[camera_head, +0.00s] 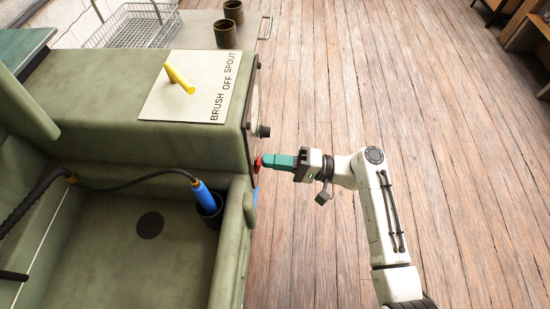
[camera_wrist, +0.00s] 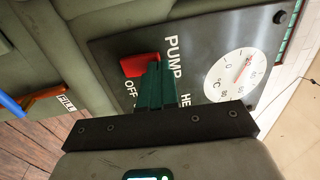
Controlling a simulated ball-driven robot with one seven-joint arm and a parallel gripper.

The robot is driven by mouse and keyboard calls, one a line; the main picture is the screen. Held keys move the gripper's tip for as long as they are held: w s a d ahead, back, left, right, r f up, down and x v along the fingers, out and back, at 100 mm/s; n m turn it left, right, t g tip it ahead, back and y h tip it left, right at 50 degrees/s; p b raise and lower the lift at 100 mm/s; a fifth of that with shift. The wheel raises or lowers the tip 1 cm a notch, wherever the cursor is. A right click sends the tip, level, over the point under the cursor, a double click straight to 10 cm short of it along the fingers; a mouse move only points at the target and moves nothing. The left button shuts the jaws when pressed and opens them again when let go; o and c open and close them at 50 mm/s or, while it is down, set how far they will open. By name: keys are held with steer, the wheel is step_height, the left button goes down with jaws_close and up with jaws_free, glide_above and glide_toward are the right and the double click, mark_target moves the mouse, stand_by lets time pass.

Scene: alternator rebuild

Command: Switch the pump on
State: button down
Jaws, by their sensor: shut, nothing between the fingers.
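The pump switch, a red handle (camera_wrist: 140,65), sits on a dark panel (camera_wrist: 112,48) between the lettering PUMP and OFF in the wrist view. In the head view it is a small red spot (camera_head: 257,165) on the right side of the green washer (camera_head: 140,105). My gripper (camera_wrist: 153,68) is shut, its green fingers close together with their tips at the red handle. They overlap it in the picture; I cannot tell whether they touch it. In the head view my gripper (camera_head: 266,161) reaches the panel from the right. The fingers hide part of the panel.
A round °C dial (camera_wrist: 236,76) is beside the switch, and a black knob (camera_head: 263,131) is above it. A yellow lever (camera_head: 179,78) stands on a BRUSH OFF SPOUT plate. A blue brush handle (camera_head: 206,196) stands in the basin.

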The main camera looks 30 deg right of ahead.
steer(key=shift+w+a+r+g+h+p, duration=0.1)
steer(key=shift+r+g+h+p, duration=0.3)
steer(key=shift+p, duration=0.8)
steer(key=shift+w+a+r+g+h+p, duration=0.1)
steer(key=shift+r+g+h+p, duration=0.3)
steer(key=shift+p, duration=0.75)
steer(key=shift+a+r+h+p, duration=0.1)
steer(key=shift+h+p, duration=0.4)
steer(key=shift+p, duration=0.3)
steer(key=shift+f, duration=0.3)
